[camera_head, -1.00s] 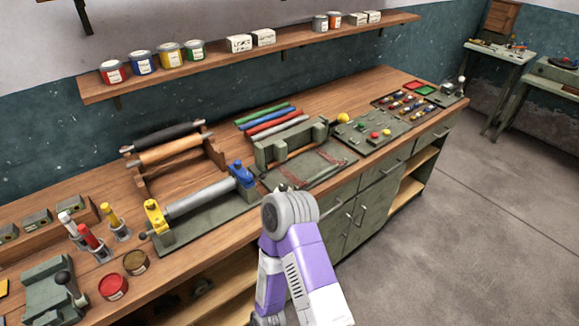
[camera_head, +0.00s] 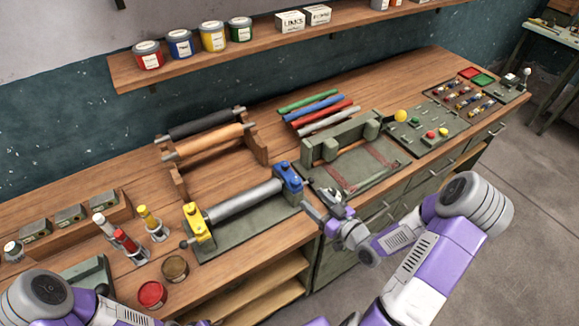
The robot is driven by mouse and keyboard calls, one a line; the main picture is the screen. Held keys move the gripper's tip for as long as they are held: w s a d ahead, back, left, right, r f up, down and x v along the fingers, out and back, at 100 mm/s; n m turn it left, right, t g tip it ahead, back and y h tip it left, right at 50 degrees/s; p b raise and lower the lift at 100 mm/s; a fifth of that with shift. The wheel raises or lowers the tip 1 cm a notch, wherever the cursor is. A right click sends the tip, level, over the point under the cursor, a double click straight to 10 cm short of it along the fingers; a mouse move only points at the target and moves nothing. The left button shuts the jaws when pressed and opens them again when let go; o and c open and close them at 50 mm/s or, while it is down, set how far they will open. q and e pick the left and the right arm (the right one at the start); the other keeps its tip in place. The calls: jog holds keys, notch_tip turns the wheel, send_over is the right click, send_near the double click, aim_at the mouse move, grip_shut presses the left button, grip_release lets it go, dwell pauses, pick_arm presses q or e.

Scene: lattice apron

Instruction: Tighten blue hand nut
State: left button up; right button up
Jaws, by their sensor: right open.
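A grey roller (camera_head: 245,200) lies in a stand between a yellow bracket (camera_head: 198,226) at its left end and a blue bracket (camera_head: 289,183) at its right end. The blue hand nut (camera_head: 281,166) appears as a small blue knob on top of the blue bracket. My right gripper (camera_head: 318,200) is open and empty, just right of and slightly in front of the blue bracket, apart from the nut. My left arm shows at the lower left; its gripper is out of the picture.
A rack with black and orange rollers (camera_head: 212,140) stands behind. A green press-like fixture (camera_head: 342,142) is to the right, with colored rods behind it. Red (camera_head: 151,294) and brown (camera_head: 175,268) cans and tubes in holders stand at the left. A shelf (camera_head: 270,35) hangs above.

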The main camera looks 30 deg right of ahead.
aim_at(298, 184)
jog(key=shift+r+x, duration=0.25)
jog(key=shift+x, duration=0.9)
jog(key=shift+r+x, duration=0.25)
jog(key=shift+x, duration=0.85)
jog(key=shift+r+x, duration=0.25)
jog(key=shift+x, duration=0.9)
jog(key=shift+d, duration=0.15)
jog(key=c, duration=1)
jog(key=shift+w+a+m+t+h+b, duration=0.1)
jog(key=shift+a+m+t+h+b, duration=0.15)
jog(key=shift+m+h+b, duration=0.85)
jog(key=shift+a+m+t+h+b, duration=0.2)
jog(key=shift+m+h+b, duration=0.35)
jog(key=shift+h, duration=0.95)
jog(key=shift+c, duration=0.2)
jog(key=shift+a+r+m+h+b, duration=0.1)
jog(key=shift+m+h+b, duration=0.45)
jog(key=shift+h, duration=0.45)
jog(key=o, duration=1)
